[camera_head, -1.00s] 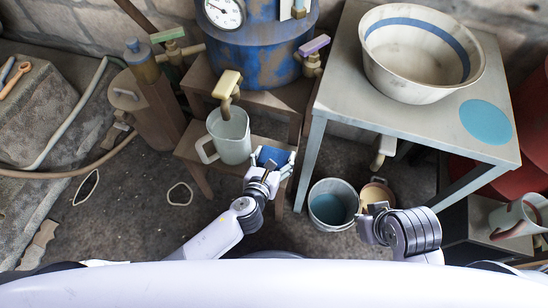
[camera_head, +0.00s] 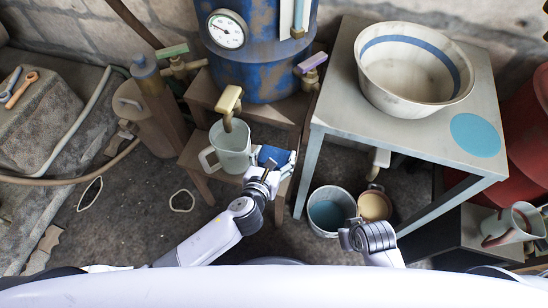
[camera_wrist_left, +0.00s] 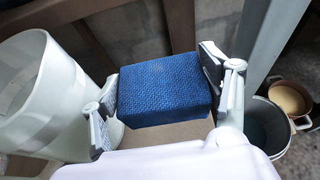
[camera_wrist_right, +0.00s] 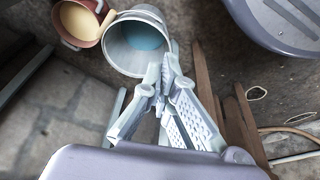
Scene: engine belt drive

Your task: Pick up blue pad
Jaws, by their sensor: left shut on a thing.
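The blue pad (camera_head: 273,156) is a small textured block at the right end of the low wooden stool, beside the white mug (camera_head: 231,147). My left gripper (camera_head: 270,164) is shut on the pad. In the left wrist view the pad (camera_wrist_left: 165,88) sits between the two fingers, one on each end. The stool's board shows just under it; I cannot tell whether they touch. My right gripper (camera_wrist_right: 166,68) looks shut and empty in the right wrist view, its tips together near the bucket. In the head view its fingers are hidden behind its wrist.
A white bucket (camera_head: 311,216) and a small tan pot (camera_head: 375,206) stand on the floor to the right. A grey table (camera_head: 335,111) bears a bowl (camera_head: 390,98) and a blue disc (camera_head: 475,135). A tap (camera_head: 228,101) hangs over the mug. A blue tank (camera_head: 265,75) stands behind.

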